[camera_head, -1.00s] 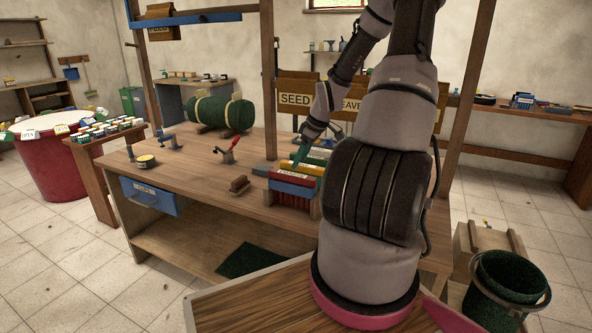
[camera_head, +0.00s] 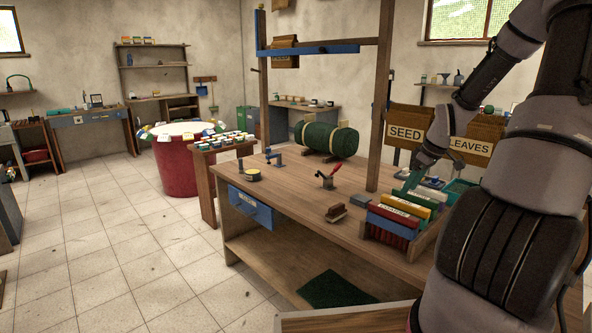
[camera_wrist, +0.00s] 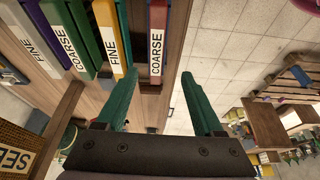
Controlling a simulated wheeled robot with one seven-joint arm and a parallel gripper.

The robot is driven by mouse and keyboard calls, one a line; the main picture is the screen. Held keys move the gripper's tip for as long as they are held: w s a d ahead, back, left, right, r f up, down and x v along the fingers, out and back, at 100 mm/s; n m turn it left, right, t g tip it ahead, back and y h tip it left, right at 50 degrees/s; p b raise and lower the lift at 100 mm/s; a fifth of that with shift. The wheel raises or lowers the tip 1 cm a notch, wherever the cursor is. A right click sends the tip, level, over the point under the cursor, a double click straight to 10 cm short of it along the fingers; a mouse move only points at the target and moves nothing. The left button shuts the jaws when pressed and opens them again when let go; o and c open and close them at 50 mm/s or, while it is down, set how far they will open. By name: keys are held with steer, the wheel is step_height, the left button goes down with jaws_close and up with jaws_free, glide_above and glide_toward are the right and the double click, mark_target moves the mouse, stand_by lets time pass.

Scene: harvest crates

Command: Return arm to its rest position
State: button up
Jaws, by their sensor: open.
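My arm reaches over the workbench (camera_head: 300,215) from the right in the head view. My gripper (camera_head: 409,185) points down just above a row of coloured, labelled slabs (camera_head: 394,213) at the bench's right end. In the wrist view my gripper's two green fingers (camera_wrist: 160,82) stand wide apart, with nothing between them. The slabs, labelled FINE and COARSE, show at the upper left there; the red one (camera_wrist: 157,45) is nearest the fingers. I cannot tell the exact gap between the fingers and the slabs.
A wooden post (camera_head: 380,120) and the SEED and LEAVES boards (camera_head: 440,133) stand close to my arm. A brush (camera_head: 336,213), a red-handled tool (camera_head: 327,178) and a green roll (camera_head: 327,139) sit on the bench. Open tiled floor (camera_head: 130,240) lies left.

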steer(key=s+a+r+m+t, duration=0.1)
steer(key=s+a+r+m, duration=0.2)
steer(key=s+a+r, duration=0.3)
steer(key=s+a+r+m+t, duration=0.1)
steer(key=s+a+r+m, duration=0.3)
steer(key=s+r, duration=0.5)
steer(key=s+a+r+m+t, duration=0.2)
steer(key=s+a+r+m, duration=0.2)
steer(key=s+a+r, duration=0.3)
step_height(320, 180, up, 5)
steer(key=shift+s+a+r, duration=0.1)
steer(key=shift+s+a, duration=0.3)
steer(key=shift+d, duration=0.1)
